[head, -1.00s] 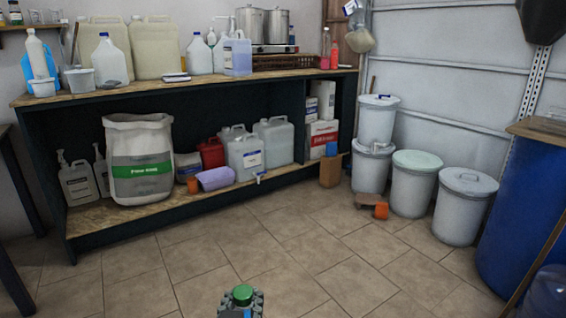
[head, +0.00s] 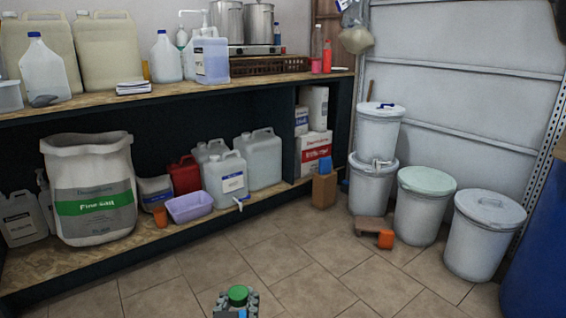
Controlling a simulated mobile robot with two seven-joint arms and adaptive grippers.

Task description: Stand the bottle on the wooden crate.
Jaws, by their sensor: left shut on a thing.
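A bottle with a green cap (head: 237,293) shows at the bottom edge of the head view, seen from above. My left gripper (head: 238,307) is shut on it, with grey finger parts on both sides of the cap. The bottle's body is mostly hidden below the cap and cut off by the frame. No wooden crate shows clearly. A small brown box (head: 324,191) stands by the shelf's right end, and a low brown piece (head: 369,227) lies on the floor; I cannot tell whether either is the crate. My right gripper is not in view.
The tiled floor (head: 290,262) ahead is clear. A long shelf unit (head: 90,270) with a bag, jugs and a purple tub (head: 190,207) lines the left. White lidded drums (head: 424,207) and an orange cup (head: 385,239) stand at the right, near a blue drum (head: 540,265).

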